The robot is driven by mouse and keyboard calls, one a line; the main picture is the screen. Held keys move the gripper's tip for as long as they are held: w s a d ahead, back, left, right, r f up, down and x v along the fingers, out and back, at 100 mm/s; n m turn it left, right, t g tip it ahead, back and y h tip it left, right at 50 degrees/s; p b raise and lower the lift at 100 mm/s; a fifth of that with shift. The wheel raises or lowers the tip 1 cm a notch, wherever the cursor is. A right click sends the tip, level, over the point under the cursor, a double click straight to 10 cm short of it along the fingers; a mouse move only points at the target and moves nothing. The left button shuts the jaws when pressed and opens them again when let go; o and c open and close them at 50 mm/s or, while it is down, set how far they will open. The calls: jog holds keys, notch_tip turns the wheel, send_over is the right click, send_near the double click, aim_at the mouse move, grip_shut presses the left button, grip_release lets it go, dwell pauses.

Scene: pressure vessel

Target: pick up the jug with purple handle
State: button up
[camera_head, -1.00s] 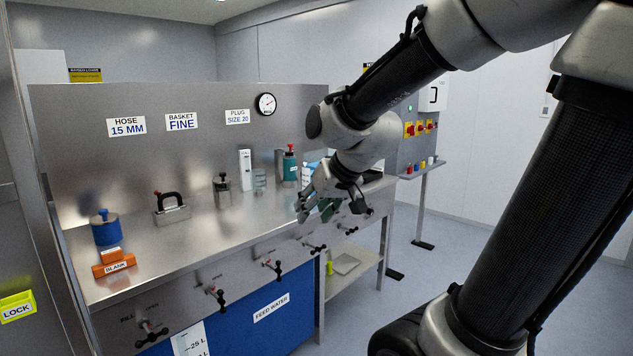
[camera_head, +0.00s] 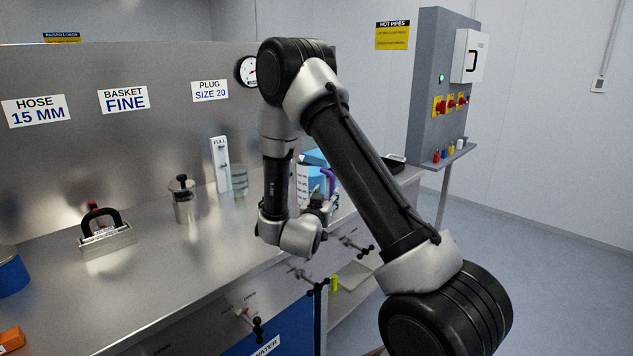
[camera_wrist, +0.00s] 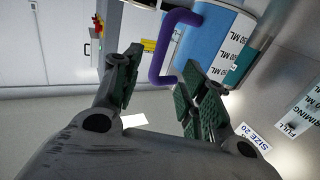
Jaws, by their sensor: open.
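The jug (camera_head: 314,158) is blue with a white graduated label and a purple handle (camera_head: 331,180). It stands toward the right end of the steel bench, partly hidden behind my arm. My gripper (camera_head: 322,203) is low beside the handle. In the wrist view, the blue jug (camera_wrist: 205,40) fills the top middle, with its purple handle (camera_wrist: 163,45) toward the left. My open gripper (camera_wrist: 163,88) has one green-padded finger on each side of the handle's lower end. The right finger overlaps the jug's edge in the picture. I cannot tell if anything touches.
A steel canister (camera_head: 184,203), a white "FULL" gauge (camera_head: 220,163) and a clear beaker (camera_head: 239,181) stand left of the jug. A black-handled block (camera_head: 107,240) is farther left. Valve handles (camera_head: 357,246) stick out from the bench front. A dark tray (camera_head: 391,163) is at the right.

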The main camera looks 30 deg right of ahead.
jog(key=x, duration=0.7)
jog(key=shift+w+d+f, duration=0.2)
jog(key=shift+d, duration=0.15)
grip_shut()
